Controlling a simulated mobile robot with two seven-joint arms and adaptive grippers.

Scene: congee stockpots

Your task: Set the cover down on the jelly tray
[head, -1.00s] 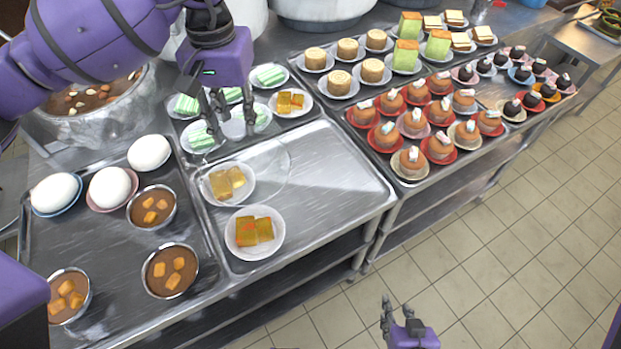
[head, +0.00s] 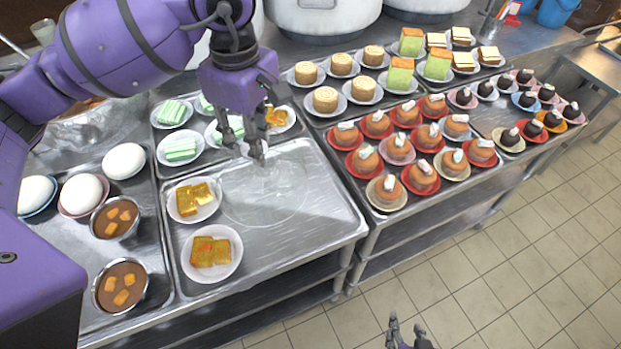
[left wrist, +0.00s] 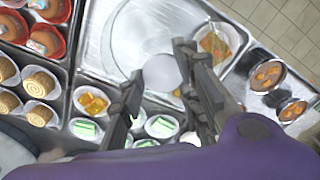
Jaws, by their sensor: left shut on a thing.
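The clear round cover (head: 265,201) is see-through and hard to make out. In the head view it shows over the bare middle of the steel jelly tray (head: 325,205), right of two plates of orange-yellow jelly, the far plate (head: 194,201) and the near plate (head: 211,253). My left gripper (head: 243,148) is shut on the cover's top from above. In the left wrist view, a pale round part (left wrist: 161,74) sits between the fingers, and the cover's curved rim shows beyond. I cannot tell whether the cover touches the tray. My right gripper (head: 406,335) is open and empty, low over the floor.
Green striped cakes (head: 181,149) on plates stand behind the jelly tray. Left are white buns (head: 124,161) and brown dessert bowls (head: 121,285). Right is a tray of small orange cakes (head: 421,175). Large pots (head: 325,15) stand at the back. The jelly tray's right part is clear.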

